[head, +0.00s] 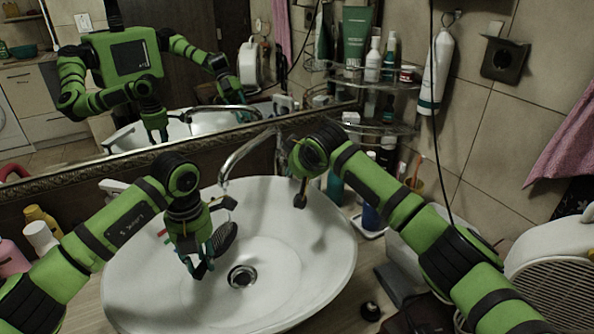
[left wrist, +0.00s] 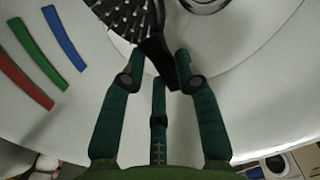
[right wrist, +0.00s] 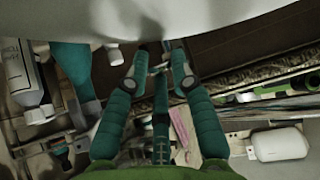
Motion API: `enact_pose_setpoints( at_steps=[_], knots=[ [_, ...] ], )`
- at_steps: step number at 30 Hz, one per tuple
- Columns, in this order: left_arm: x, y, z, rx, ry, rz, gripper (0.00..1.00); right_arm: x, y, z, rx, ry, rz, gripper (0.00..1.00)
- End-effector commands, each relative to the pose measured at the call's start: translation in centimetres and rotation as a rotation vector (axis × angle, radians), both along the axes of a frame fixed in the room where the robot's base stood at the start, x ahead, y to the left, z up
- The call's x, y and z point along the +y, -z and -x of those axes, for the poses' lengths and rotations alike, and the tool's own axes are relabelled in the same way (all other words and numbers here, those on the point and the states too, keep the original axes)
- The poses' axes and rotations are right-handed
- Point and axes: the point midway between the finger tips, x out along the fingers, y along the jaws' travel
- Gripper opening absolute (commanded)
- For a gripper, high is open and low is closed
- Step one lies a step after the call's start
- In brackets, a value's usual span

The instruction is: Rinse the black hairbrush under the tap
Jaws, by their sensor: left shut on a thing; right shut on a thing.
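The black hairbrush (head: 224,238) is held over the white basin (head: 310,285), near the drain (head: 242,276). My left gripper (head: 197,268) is shut on its handle, which sits between the fingertips in the left wrist view (left wrist: 158,62). The bristled head (left wrist: 128,18) points away from the fingers. The chrome tap (head: 245,150) arches over the back of the basin, with its spout end behind and above the brush.
A framed mirror (head: 190,120) stands behind the basin. Wire corner shelves (head: 365,82) with bottles are at the back right. A blue bottle (head: 371,217) stands right of the basin. A white fan heater (head: 555,262) is at the far right. Several bottles (head: 40,237) stand at the left.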

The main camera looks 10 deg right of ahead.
Motion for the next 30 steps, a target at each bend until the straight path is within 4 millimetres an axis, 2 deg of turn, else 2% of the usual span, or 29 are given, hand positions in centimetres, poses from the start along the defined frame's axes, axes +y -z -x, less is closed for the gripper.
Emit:
enact_pose_setpoints(
  at_steps=[11, 12, 14, 25, 30],
  knots=[
    [0.0, 0.0, 0.0, -0.001, 0.0, 0.0, 0.0, 0.1, -0.6, -0.2, 0.006, 0.0, 0.002, 0.0],
    [0.0, 0.0, 0.0, -0.001, 0.0, 0.0, 0.0, 0.1, -0.6, -0.2, 0.006, 0.0, 0.002, 0.26],
    [0.0, 0.0, 0.0, -0.001, 0.0, 0.0, 0.0, 0.1, -0.6, -0.2, 0.006, 0.0, 0.002, 0.47],
    [0.0, 0.0, 0.0, -0.001, 0.0, 0.0, 0.0, 0.1, -0.7, -0.2, 0.005, 0.0, 0.002, 0.47],
    [0.0, 0.0, 0.0, -0.001, 0.0, 0.0, 0.0, -0.2, -1.7, 0.7, 0.003, 0.0, 0.0, 0.47]
  ],
)
